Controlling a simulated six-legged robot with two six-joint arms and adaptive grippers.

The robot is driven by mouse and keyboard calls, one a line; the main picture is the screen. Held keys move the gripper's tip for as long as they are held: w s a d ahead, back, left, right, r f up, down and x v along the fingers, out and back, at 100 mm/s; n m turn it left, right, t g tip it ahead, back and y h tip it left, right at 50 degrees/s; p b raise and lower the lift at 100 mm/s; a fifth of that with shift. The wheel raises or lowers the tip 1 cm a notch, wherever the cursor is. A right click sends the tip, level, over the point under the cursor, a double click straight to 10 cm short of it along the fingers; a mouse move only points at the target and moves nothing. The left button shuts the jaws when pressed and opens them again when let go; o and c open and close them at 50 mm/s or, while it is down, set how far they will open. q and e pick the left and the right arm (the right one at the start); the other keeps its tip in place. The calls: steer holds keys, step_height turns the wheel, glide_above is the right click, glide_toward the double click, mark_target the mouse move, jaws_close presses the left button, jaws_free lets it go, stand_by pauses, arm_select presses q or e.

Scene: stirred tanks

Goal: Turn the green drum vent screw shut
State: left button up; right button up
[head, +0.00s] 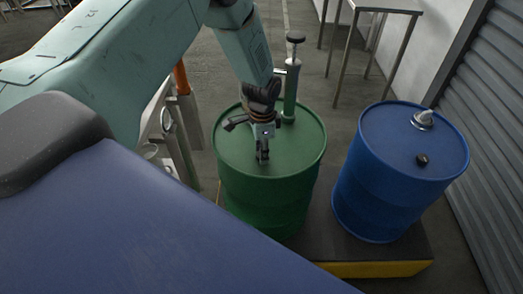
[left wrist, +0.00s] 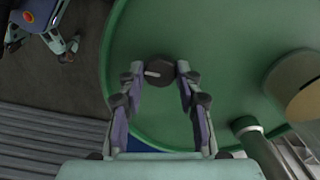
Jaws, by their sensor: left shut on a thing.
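The green drum (head: 240,185) stands upright, and its lid fills much of the left wrist view (left wrist: 215,35). My left gripper (head: 262,157) reaches down to the lid from above. In the left wrist view the vent screw (left wrist: 158,73) is a dark round cap with a light mark pointing left. The fingertips of my left gripper (left wrist: 160,74) are on both sides of the cap, shut on it. In the head view the gripper hides the screw. My right gripper is not in view.
A green hand pump (head: 290,90) rises from the back of the green drum's lid. A blue drum (head: 385,190) with a dark cap and a metal fitting stands to the right on the same yellow-edged platform (head: 375,269). A steel table (head: 385,6) stands behind.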

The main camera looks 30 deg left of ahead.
arm_select(q)
steer(key=shift+w+r, duration=0.1)
steer(key=shift+w, duration=0.15)
steer(key=o, duration=1)
steer(key=shift+d, duration=0.1)
steer(key=shift+o, duration=0.7)
steer(key=shift+s, duration=0.15)
step_height(320, 180, up, 12)
